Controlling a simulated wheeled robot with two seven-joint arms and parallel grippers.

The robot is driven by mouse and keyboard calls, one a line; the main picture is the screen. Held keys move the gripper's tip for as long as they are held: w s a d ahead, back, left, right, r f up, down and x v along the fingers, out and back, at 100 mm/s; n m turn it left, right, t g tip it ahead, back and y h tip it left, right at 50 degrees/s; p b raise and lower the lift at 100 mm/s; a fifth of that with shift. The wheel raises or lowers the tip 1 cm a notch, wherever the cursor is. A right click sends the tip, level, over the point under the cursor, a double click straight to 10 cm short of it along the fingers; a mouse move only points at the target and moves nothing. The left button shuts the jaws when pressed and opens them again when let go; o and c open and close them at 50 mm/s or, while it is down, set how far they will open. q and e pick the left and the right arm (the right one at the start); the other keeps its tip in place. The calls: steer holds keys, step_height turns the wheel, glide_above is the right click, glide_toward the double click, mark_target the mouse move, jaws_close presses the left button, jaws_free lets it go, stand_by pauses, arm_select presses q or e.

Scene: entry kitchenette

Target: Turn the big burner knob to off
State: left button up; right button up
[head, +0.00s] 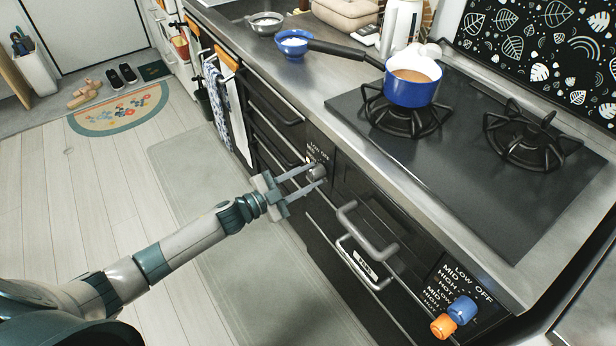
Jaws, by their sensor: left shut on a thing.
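A grey knob (318,170) sits on the left part of the black stove front, beside small printed setting labels that are too small to read fully. My left gripper (315,176) reaches in from the left, its two fingers on either side of this knob and shut on it. The knob's exact pointer position is hidden. A blue knob (461,309) and an orange knob (443,326) sit on the right part of the front, beside labels reading LOW, OFF, MID, HIGH. My right gripper is out of view.
A blue saucepan (412,91) with brown liquid stands on the left burner (402,122), its black handle pointing left. The right burner (530,139) is empty. A grey drawer handle (366,232) juts out right of my gripper.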

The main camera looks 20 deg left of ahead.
arm_select(q)
steer(key=shift+m, duration=0.5)
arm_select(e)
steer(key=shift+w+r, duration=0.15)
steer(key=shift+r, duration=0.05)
arm_select(q)
steer(key=o, duration=1)
steer(key=shift+o, duration=0.2)
steer(key=shift+s, duration=0.1)
steer(key=shift+s+a, duration=0.4)
steer(key=b+v, duration=0.1)
steer(key=v, duration=1.5)
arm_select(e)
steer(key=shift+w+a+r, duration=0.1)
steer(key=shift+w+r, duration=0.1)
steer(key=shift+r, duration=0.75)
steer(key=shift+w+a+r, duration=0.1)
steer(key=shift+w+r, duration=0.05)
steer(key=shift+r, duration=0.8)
arm_select(q)
steer(key=shift+a+f, duration=0.1)
steer(key=shift+f, duration=0.05)
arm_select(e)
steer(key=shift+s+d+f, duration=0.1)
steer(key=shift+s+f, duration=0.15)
